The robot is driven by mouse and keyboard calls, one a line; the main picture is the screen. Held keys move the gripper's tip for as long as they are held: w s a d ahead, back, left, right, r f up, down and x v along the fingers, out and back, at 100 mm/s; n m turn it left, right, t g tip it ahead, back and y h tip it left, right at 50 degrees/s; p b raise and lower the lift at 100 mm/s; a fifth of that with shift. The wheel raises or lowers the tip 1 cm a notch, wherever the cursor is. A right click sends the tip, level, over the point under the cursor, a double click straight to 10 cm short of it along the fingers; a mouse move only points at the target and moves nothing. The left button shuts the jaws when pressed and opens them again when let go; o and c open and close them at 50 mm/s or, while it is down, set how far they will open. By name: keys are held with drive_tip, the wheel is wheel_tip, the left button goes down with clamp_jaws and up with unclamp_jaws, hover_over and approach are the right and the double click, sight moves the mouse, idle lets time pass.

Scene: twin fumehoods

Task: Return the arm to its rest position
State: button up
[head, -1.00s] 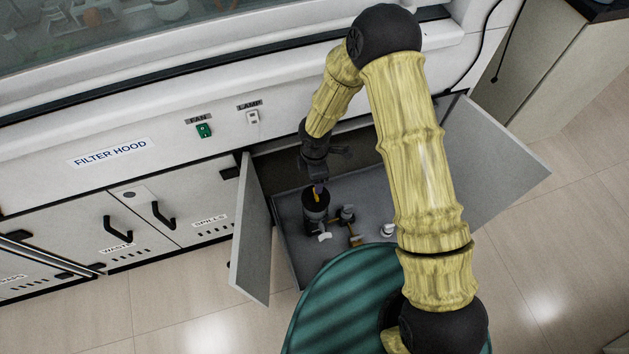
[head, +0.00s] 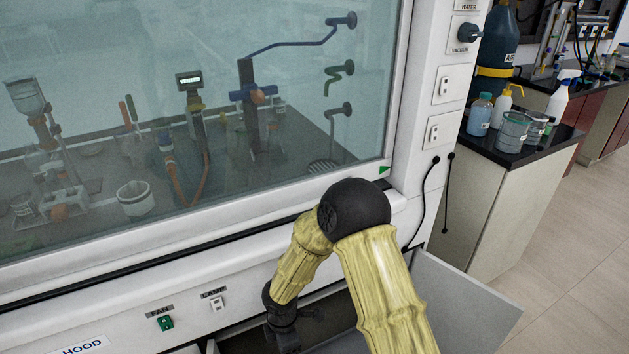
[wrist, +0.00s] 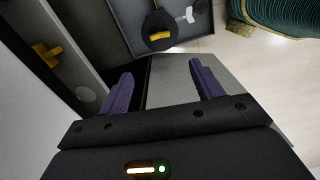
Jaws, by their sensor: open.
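My gripper shows in the wrist view (wrist: 160,74) with its two purple fingers spread apart and nothing between them. In the head view my arm reaches down in front of the fumehood (head: 250,245), and its dark wrist is at the bottom edge; the fingertips are cut off there. The gripper is in or over the open cabinet below the hood. In the wrist view a dark round container (wrist: 148,24) with a yellow piece at it lies beyond the fingers, apart from them.
An open grey cabinet door (head: 470,305) stands right of my arm. A side counter (head: 520,165) with bottles and beakers is at the right. In the wrist view, a yellow fitting (wrist: 46,56) is at the left. Floor at the far right is clear.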

drive_tip(key=d+r+m+t, duration=0.1)
drive_tip(key=d+r+m, duration=1)
drive_tip(key=d+r, duration=0.3)
drive_tip(key=s+d+r+m+t, duration=0.1)
drive_tip(key=s+d+r+m, duration=0.3)
drive_tip(key=d+m, duration=0.2)
drive_tip(key=s+d+r+m+t, duration=0.1)
drive_tip(key=s+d+r+m, duration=0.25)
drive_tip(key=d+m, duration=0.25)
wheel_tip(320, 180, up, 21)
drive_tip(key=p, duration=2.1)
drive_tip(key=shift+w, duration=0.3)
